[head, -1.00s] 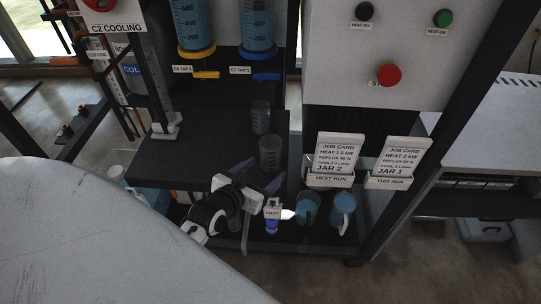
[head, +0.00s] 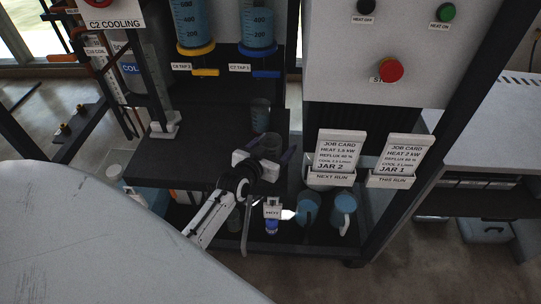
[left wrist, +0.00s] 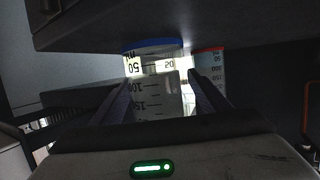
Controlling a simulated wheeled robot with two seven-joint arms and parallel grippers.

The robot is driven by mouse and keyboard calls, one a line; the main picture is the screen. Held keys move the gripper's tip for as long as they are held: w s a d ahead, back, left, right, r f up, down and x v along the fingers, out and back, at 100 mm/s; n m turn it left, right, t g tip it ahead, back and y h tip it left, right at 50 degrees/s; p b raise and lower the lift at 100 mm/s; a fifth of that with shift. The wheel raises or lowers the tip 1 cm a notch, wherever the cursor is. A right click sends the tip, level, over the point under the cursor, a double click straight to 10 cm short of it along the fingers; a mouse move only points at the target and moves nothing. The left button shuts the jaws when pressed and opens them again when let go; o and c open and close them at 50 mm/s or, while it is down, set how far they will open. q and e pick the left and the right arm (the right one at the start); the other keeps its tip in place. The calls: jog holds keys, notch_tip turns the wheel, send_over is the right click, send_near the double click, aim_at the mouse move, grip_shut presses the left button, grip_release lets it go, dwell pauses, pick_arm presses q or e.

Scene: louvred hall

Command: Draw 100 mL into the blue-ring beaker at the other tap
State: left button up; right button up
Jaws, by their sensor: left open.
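A clear beaker (head: 267,143) stands on the dark shelf (head: 190,165), near its front edge. In the left wrist view, the beaker with a blue ring (left wrist: 152,45) and dark graduations is between the two fingers. My left gripper (head: 265,153) is open, its fingers on either side of that beaker; I cannot tell whether they touch it. A second beaker (head: 261,113) stands behind it; an orange-ringed vessel (left wrist: 207,68) shows at right in the wrist view. The yellow tap (head: 206,72) and the blue tap (head: 265,74) are under two blue-filled columns. My right gripper is not in view.
Two job cards stand right of the shelf, JAR 2 (head: 340,150) and JAR 1 (head: 402,155). Blue jugs (head: 308,207) stand on the lower level. A red stop button (head: 391,71) is on the white panel. The shelf's left part is clear.

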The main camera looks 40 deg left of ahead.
pick_arm(q)
jog(key=shift+w, duration=0.1)
jog(key=shift+c, duration=0.3)
jog(key=c, duration=1.1)
jog(key=shift+r, duration=0.1)
